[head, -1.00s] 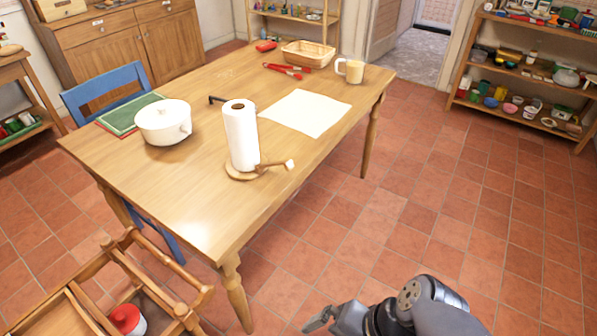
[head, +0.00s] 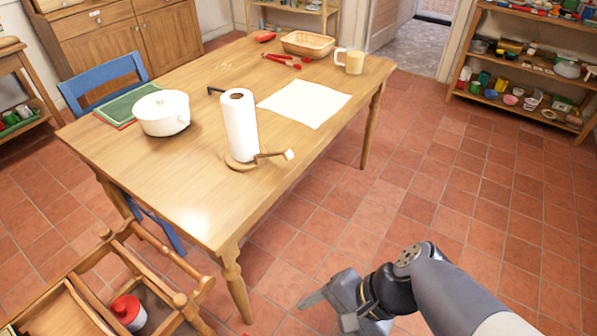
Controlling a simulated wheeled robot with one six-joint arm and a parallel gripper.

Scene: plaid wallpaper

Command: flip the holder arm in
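A white paper towel roll (head: 239,125) stands upright on a round wooden base (head: 240,163) near the table's right edge. A wooden holder arm (head: 270,157) with a pale knob at its end sticks out from the base to the right, toward the table edge. My gripper (head: 318,295) is at the bottom of the head view, over the floor, in front of the table and well apart from the holder. Its fingers point left. I cannot tell whether they are open or shut, and nothing shows held in it.
The wooden table (head: 180,210) also bears a white pot (head: 162,114), a white cloth (head: 305,103), a mug (head: 350,61), red tongs (head: 283,61) and a basket (head: 308,44). A blue chair (head: 105,80) stands behind it. A wooden rack (head: 120,250) is at lower left. The floor to the right is clear.

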